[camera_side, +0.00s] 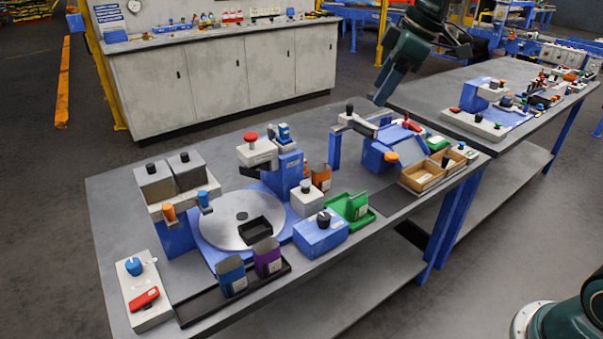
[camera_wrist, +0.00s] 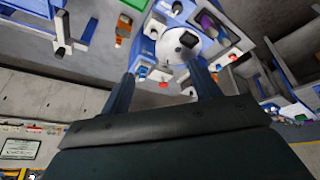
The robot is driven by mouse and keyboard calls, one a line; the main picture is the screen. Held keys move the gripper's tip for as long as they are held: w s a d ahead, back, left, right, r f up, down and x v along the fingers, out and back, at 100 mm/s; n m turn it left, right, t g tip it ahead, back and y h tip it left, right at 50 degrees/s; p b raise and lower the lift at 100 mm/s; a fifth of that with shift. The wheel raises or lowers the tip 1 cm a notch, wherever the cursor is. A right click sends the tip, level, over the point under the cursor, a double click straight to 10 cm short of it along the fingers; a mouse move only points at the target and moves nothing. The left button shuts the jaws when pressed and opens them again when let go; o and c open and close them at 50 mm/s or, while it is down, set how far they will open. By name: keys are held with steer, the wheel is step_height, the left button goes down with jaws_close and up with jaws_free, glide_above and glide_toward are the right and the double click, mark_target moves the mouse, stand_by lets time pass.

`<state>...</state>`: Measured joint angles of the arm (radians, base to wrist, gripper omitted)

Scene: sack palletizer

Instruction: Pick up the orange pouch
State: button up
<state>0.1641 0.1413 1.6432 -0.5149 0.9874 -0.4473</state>
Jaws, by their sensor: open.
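The orange pouch (camera_side: 321,177) stands upright on the front table, just right of the blue-and-white machine with the red knob. In the wrist view the orange pouch (camera_wrist: 122,31) is small and near the top, left of the round plate. My gripper (camera_side: 381,98) is high above the back of the front table, behind and to the right of the pouch and well apart from it. In the wrist view my gripper (camera_wrist: 162,72) shows two spread fingers with nothing between them.
A blue pouch (camera_side: 231,279) and a purple pouch (camera_side: 267,259) stand in a black tray by the round plate (camera_side: 238,228). A white block (camera_side: 307,199) is close in front of the orange pouch. A green tray (camera_side: 371,211) and a clamp post (camera_side: 335,149) are nearby.

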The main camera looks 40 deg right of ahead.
steer(key=w+d+f+n+g+y, duration=0.1)
steer(key=w+d+f+n, duration=0.3)
steer(key=w+f, duration=0.6)
steer(key=n+g, duration=0.1)
steer(key=n, duration=0.4)
glide_toward(323, 169)
step_height(323, 169, up, 3)
steer(key=d, duration=0.2)
steer(key=shift+s+d+f+y, duration=0.1)
steer(key=shift+s+f+y, duration=0.1)
steer(key=shift+s+y, duration=0.2)
steer(key=x, duration=0.8)
steer(key=shift+f, duration=0.2)
steer(key=shift+w+f, duration=0.1)
steer(key=shift+w+a+x, duration=0.1)
steer(key=shift+a+x, duration=0.05)
steer(key=shift+x, duration=1.15)
steer(key=shift+w+a+x, duration=0.1)
steer(key=shift+a+x, duration=0.05)
steer(key=shift+x, duration=1.15)
